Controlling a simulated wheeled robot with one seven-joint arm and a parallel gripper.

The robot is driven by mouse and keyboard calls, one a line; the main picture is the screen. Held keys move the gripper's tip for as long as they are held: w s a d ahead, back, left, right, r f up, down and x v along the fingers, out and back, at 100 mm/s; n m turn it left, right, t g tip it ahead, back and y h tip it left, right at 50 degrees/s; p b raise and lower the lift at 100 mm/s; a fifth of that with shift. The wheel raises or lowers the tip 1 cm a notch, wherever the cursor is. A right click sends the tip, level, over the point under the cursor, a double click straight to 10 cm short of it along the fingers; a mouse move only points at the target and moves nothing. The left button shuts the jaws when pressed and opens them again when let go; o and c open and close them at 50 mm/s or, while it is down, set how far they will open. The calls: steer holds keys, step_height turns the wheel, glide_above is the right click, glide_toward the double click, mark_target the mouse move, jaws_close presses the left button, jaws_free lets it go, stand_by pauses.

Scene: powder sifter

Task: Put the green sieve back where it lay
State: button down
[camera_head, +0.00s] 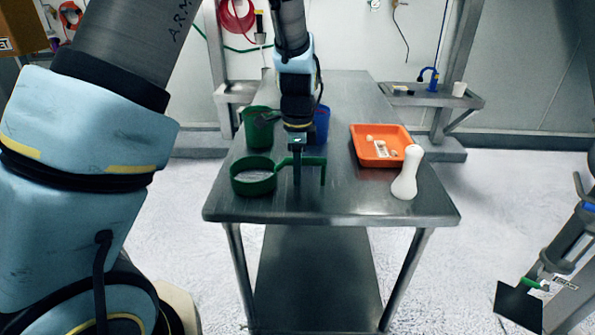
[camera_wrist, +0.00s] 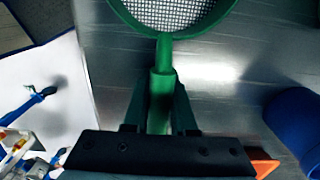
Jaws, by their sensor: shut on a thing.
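The green sieve (camera_head: 253,188) is at the front left of the steel table, with its round mesh bowl to the left and its handle to the right. My gripper (camera_head: 297,172) is above the table's front part and shut on the handle. In the wrist view, the handle (camera_wrist: 164,55) runs between the two fingers of my gripper (camera_wrist: 158,105), and the mesh (camera_wrist: 178,10) is partly cut off at the top. The bowl looks about level. I cannot tell whether the sieve touches the table.
A green container (camera_head: 257,130) stands behind the sieve, and a blue one (camera_head: 322,125) is partly hidden behind my arm. An orange tray (camera_head: 360,160) with small pale pieces lies to the right. A white bottle-shaped object (camera_head: 406,175) stands near the right edge. The table's front middle (camera_head: 340,205) is clear.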

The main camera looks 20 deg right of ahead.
steer(key=c, duration=0.7)
jaws_free()
steer(key=shift+o, duration=0.2)
step_height(320, 180, up, 11)
steer(key=shift+f+b, duration=0.15)
steer(key=shift+b, duration=0.85)
steer(key=s+a+f+n, duration=0.2)
steer(key=a+n, duration=0.9)
steer(key=a, duration=0.4)
steer(key=s+a+f+n+t, duration=0.1)
steer(key=a+f+n, duration=0.2)
steer(key=a+n, duration=0.7)
steer(key=a, duration=0.6)
steer(key=shift+s+n+t, duration=0.3)
steer(key=shift+s+n, duration=0.05)
steer(key=shift+n, duration=0.05)
